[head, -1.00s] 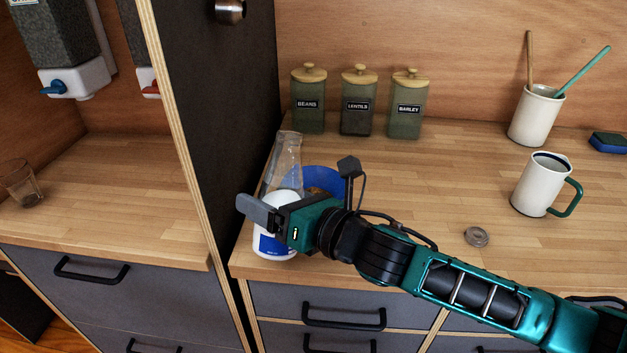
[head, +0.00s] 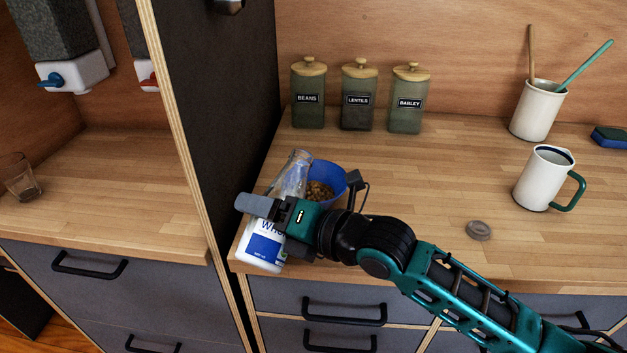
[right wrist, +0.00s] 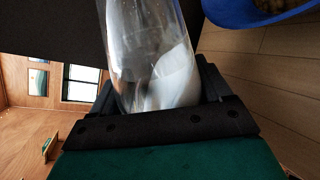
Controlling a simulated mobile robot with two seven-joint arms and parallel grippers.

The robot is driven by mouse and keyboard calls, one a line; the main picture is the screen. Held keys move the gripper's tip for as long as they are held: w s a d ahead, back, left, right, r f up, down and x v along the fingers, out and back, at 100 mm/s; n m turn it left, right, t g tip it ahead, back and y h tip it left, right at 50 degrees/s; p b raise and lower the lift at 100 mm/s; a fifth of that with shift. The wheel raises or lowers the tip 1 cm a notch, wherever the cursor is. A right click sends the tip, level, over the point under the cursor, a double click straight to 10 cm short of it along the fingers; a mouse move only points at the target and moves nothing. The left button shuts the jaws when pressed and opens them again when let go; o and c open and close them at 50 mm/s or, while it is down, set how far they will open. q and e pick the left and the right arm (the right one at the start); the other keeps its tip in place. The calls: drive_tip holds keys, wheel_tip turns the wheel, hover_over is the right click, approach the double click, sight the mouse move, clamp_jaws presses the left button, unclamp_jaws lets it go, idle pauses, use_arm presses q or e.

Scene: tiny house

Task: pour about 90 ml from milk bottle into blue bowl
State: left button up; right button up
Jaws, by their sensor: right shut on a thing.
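The milk bottle (head: 263,252) has a clear upper part and a white lower part with a blue label. My right gripper (head: 272,207) is shut around its middle at the counter's front left. The bottle is tilted, its neck leaning up and right toward the blue bowl (head: 328,178). The bowl stands on the counter just behind and right, with brown pieces inside. In the right wrist view, white milk shows slanted in the clear bottle (right wrist: 150,50), and the bowl's edge (right wrist: 240,14) is at top right. No stream of milk is visible. My left gripper is out of view.
A small grey round lid (head: 478,230) lies right of my arm. A white mug (head: 540,180) and a utensil crock (head: 536,110) stand at right. Canisters (head: 358,97) line the back wall. A dark side panel (head: 220,130) rises close left of the bottle.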

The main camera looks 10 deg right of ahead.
drive_tip(key=shift+s+a+f+m+g, duration=0.2)
drive_tip(key=shift+s+f+m+g, duration=0.1)
drive_tip(key=shift+m, duration=0.7)
drive_tip(key=shift+w+d+r+p, duration=0.1)
drive_tip(key=shift+w+r+p, duration=0.1)
drive_tip(key=shift+r+p, duration=0.15)
drive_tip(key=shift+w+d+r+m+y, duration=0.15)
drive_tip(key=shift+m+y, duration=0.15)
drive_tip(key=shift+m, duration=0.1)
drive_tip(key=shift+w+d+r+m+g, duration=0.1)
drive_tip(key=shift+w+r+m+g, duration=0.1)
drive_tip(key=shift+r+m+g, duration=0.1)
drive_tip(key=shift+s+a+r+m+g+p, duration=0.1)
drive_tip(key=shift+r+m+g+p, duration=0.05)
drive_tip(key=shift+r+m+p, duration=0.25)
drive_tip(key=shift+s+a+r+m+g+p, duration=0.1)
drive_tip(key=shift+r+m+g+p, duration=0.05)
drive_tip(key=shift+r+m+p, duration=0.2)
idle(1.7)
drive_tip(key=f+n, duration=0.1)
drive_tip(key=f+b, duration=0.1)
drive_tip(key=s+f+n+t+b, duration=0.1)
drive_tip(key=shift+a+f+n, duration=0.25)
drive_tip(key=shift+a+n, duration=0.05)
drive_tip(key=shift+n, duration=0.05)
drive_tip(key=shift+r+n, duration=0.25)
drive_tip(key=shift+n, duration=0.05)
drive_tip(key=shift+w+d+r+n+t, duration=0.1)
drive_tip(key=shift+w+r+n+t, duration=0.1)
drive_tip(key=shift+n+t, duration=0.2)
